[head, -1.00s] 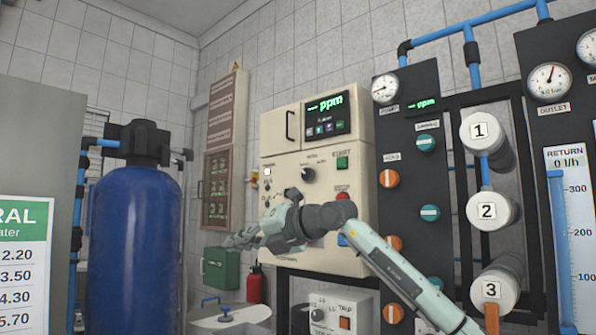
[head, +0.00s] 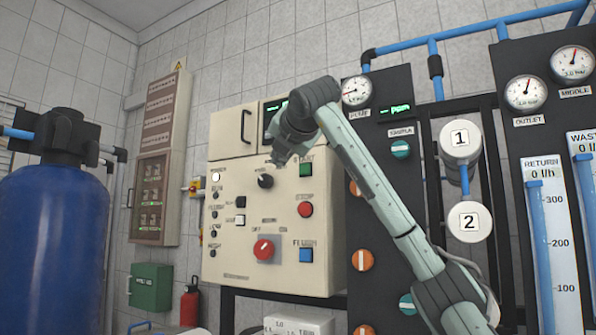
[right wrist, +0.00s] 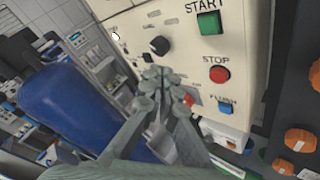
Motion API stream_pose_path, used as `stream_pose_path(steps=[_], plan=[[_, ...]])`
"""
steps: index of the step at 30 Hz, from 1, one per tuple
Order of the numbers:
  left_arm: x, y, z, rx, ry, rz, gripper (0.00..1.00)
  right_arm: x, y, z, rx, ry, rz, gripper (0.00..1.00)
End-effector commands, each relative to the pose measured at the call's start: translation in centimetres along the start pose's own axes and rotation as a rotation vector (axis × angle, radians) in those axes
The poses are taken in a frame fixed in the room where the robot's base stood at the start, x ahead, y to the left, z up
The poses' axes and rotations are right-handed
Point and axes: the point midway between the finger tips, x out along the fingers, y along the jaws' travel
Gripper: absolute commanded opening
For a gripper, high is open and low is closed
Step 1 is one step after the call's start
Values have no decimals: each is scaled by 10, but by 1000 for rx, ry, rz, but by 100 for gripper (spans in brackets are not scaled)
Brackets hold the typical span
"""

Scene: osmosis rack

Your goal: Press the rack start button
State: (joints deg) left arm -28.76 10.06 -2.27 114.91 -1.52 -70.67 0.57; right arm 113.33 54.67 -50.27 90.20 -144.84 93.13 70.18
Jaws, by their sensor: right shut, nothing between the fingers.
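The rack's cream control panel (head: 235,270) stands in the middle of the head view. Its green START button (head: 306,169) is at the upper right of the panel, partly covered at its label by my right gripper and wrist. In the right wrist view the green START button (right wrist: 209,23) shows whole at the top, with its label above it. My right gripper (head: 278,160) is in front of the panel, left of the START button in the head view. In the right wrist view the gripper's fingers (right wrist: 160,75) are together, with nothing between them, below and left of the button. My left gripper is not in view.
Below START are the red STOP button (head: 305,209) and blue FLUSH button (head: 306,255). A red rotary switch (head: 263,249) and black knob (head: 265,181) sit to their left. A blue tank (head: 50,250) stands at left; a black valve panel (head: 370,215) is at right.

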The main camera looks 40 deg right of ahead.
Motion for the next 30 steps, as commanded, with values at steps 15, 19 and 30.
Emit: stream_pose_path(steps=[15, 19, 30], plan=[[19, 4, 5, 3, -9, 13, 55, 24, -17, 18, 0, 2, -3, 0], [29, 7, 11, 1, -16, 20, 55, 37, -26, 28, -1, 1, -3, 0], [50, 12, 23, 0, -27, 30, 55, 61, -43, 43, -1, 3, 1, 0]])
